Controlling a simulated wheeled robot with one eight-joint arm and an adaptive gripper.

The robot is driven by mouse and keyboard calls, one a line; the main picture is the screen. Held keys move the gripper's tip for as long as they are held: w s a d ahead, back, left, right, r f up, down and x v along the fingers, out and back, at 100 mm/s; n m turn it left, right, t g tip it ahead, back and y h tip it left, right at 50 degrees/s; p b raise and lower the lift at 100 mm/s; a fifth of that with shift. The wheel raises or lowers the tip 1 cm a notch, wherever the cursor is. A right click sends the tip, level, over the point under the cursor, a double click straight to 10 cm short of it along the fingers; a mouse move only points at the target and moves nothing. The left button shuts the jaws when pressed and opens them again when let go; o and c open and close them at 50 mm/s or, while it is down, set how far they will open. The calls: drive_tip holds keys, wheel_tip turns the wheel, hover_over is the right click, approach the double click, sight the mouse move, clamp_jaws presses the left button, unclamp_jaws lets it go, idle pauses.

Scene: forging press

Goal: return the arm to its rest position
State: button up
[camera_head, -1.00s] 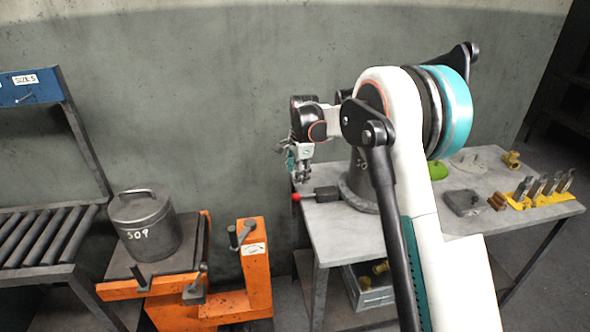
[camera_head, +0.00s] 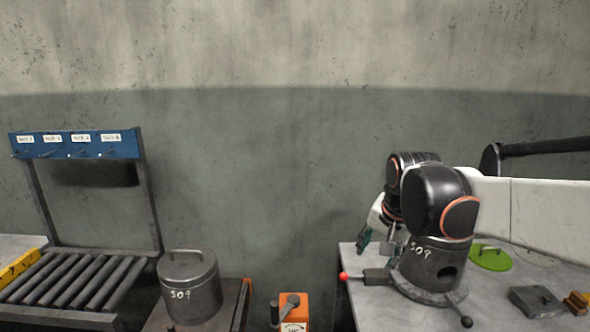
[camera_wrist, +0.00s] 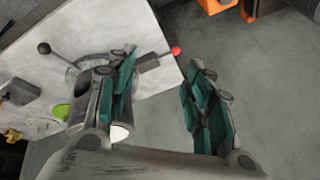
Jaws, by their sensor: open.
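My gripper (camera_head: 376,240) hangs at the end of my arm above the back left part of the grey table (camera_head: 375,306), partly hidden behind my arm's black joint. In the wrist view my gripper (camera_wrist: 163,72) has its two teal-padded fingers wide apart, with nothing between them. The left finger shows over the table and the right one over bare floor. My arm reaches in from the right edge of the head view, low over the table. A dark pot marked S09 (camera_head: 425,268) stands on the table, partly covered by my arm.
The pot's fixture has a red knob (camera_head: 344,276) and a black knob (camera_head: 466,321). A green lid (camera_head: 490,258) and a dark block (camera_head: 537,301) lie to the right. Another S09 pot (camera_head: 190,290) stands left, beside a roller rack (camera_head: 75,283).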

drive_tip(key=s+f+n+t, duration=0.1)
drive_tip(key=s+f+n, duration=0.1)
drive_tip(key=s, duration=0.9)
drive_tip(key=s+d+f+n+t, duration=0.1)
drive_tip(key=s+f+n, duration=0.2)
drive_tip(key=s, duration=0.8)
drive_tip(key=n, duration=0.2)
drive_tip(key=shift+n, duration=0.3)
